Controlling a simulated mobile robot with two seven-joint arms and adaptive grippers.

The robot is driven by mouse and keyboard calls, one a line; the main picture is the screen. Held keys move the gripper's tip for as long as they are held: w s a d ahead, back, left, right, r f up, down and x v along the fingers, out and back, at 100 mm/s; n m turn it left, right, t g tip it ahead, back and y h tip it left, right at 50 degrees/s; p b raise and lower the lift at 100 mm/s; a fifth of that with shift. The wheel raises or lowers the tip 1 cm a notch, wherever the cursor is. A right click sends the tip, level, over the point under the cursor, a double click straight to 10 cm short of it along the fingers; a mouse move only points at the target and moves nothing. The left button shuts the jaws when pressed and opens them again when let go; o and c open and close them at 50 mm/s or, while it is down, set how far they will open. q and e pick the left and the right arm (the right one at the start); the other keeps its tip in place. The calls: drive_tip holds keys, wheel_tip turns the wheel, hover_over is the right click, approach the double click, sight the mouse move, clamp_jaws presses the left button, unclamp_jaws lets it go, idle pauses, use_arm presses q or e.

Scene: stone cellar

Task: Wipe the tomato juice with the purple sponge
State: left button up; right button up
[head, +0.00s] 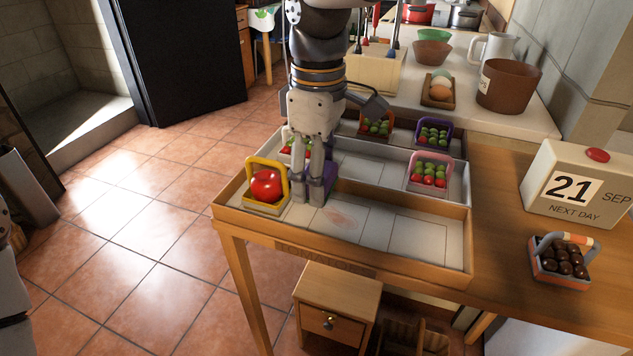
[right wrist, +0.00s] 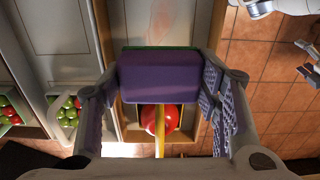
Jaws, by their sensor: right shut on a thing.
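A faint reddish smear of tomato juice (head: 343,217) lies on the pale floor of the front wooden tray (head: 430,268). My right gripper (head: 316,192) is inside this tray, left of the smear, pointing down. It is shut on the purple sponge (right wrist: 158,78), which has a green layer along one edge. In the head view the sponge (head: 330,175) is mostly hidden by the fingers. I cannot tell whether it touches the tray floor. A grey part at the right of the right wrist view looks like my left gripper (right wrist: 306,70); its jaws are unclear.
A yellow basket (head: 250,166) with a red tomato (head: 266,186) stands in the tray's left end, close to my right gripper. A calendar (head: 575,185) and a chocolate basket (head: 560,262) stand right. The tray's right half is clear.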

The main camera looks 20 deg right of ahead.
drive_tip(key=shift+r, duration=1.55)
